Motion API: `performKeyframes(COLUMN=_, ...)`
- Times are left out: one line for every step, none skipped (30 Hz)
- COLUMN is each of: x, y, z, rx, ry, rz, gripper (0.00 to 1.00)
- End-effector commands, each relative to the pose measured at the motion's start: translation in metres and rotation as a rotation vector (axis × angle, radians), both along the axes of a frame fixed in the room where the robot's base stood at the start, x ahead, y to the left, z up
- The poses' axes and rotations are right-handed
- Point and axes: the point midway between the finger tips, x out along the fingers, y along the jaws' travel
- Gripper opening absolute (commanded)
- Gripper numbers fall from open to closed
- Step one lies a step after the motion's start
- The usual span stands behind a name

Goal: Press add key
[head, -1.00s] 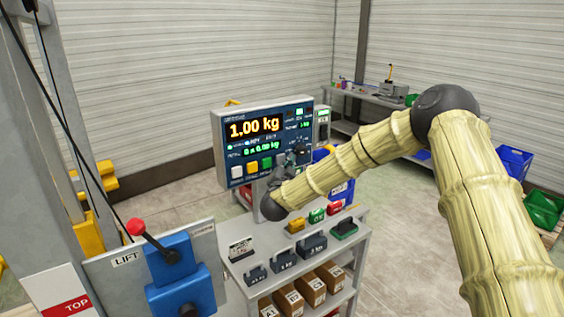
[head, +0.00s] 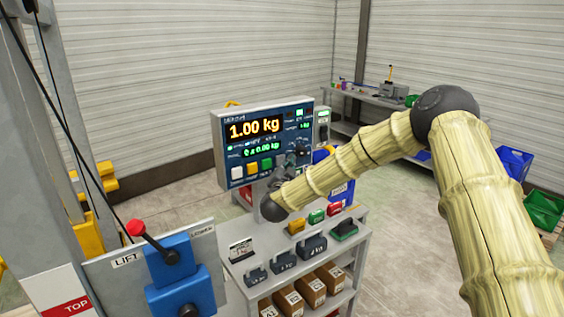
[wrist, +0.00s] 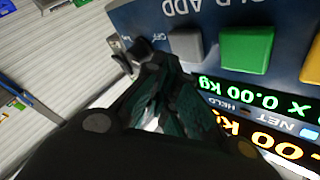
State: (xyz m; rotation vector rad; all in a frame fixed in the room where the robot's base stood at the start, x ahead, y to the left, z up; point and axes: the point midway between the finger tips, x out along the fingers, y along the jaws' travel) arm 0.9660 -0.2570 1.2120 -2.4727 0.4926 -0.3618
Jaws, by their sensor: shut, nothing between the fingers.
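The scale's display panel (head: 262,145) stands upright, with "1.00 kg" in orange and "0 x 0.00 kg" in green. White, yellow and green keys line its lower edge in the head view. The wrist view shows the panel upside down, with a grey key (wrist: 186,44) by the word "ADD" next to the green key (wrist: 246,48). My gripper (wrist: 165,66) is shut and empty, its tips close to the grey key. I cannot tell whether they touch it.
A key switch (wrist: 130,52) marked "OFF" sits beside the grey key. Below the panel, a cart (head: 350,247) bears weights and small coloured blocks. A blue lift control (head: 172,262) with a red-knobbed lever stands at the left front.

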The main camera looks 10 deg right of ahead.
Motion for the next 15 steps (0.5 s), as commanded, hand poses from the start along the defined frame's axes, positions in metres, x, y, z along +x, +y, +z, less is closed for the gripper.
performKeyframes(x=0.0001, y=0.0001, z=0.0000, rx=0.000, ry=0.000, rz=0.000, gripper=0.00)
performKeyframes(x=0.0001, y=0.0001, z=0.0000, rx=0.000, ry=0.000, rz=0.000, gripper=0.00)
performKeyframes(x=0.0001, y=0.0001, z=0.0000, rx=0.000, ry=0.000, rz=0.000, gripper=0.00)
performKeyframes(x=0.0001, y=0.0001, z=0.0000, rx=0.000, ry=0.000, rz=0.000, gripper=0.00)
performKeyframes(x=0.0001, y=0.0001, z=0.0000, rx=0.000, ry=0.000, rz=0.000, gripper=0.00)
performKeyframes(x=0.0001, y=0.0001, z=0.0000, rx=0.000, ry=0.000, rz=0.000, gripper=0.00)
performKeyframes(x=0.0001, y=0.0003, z=0.0000, rx=0.000, ry=0.000, rz=0.000, gripper=0.00)
performKeyframes(x=0.0003, y=0.0003, z=-0.0002, rx=0.000, ry=0.000, rz=0.000, gripper=0.00)
performKeyframes(x=0.0008, y=0.0005, z=-0.0003, rx=0.000, ry=0.000, rz=0.000, gripper=0.00)
performKeyframes(x=0.0012, y=0.0007, z=-0.0006, rx=0.000, ry=0.000, rz=0.001, gripper=0.00)
performKeyframes(x=0.0018, y=0.0009, z=-0.0006, rx=0.000, ry=0.000, rz=0.001, gripper=0.00)
performKeyframes(x=0.0028, y=0.0013, z=-0.0008, rx=-0.001, ry=-0.001, rz=0.000, gripper=0.00)
performKeyframes(x=0.0036, y=0.0017, z=-0.0009, rx=-0.001, ry=-0.001, rz=0.000, gripper=0.00)
performKeyframes(x=0.0045, y=0.0020, z=-0.0010, rx=0.000, ry=-0.001, rz=-0.001, gripper=0.00)
performKeyframes(x=0.0055, y=0.0024, z=-0.0012, rx=0.000, ry=0.000, rz=0.000, gripper=0.00)
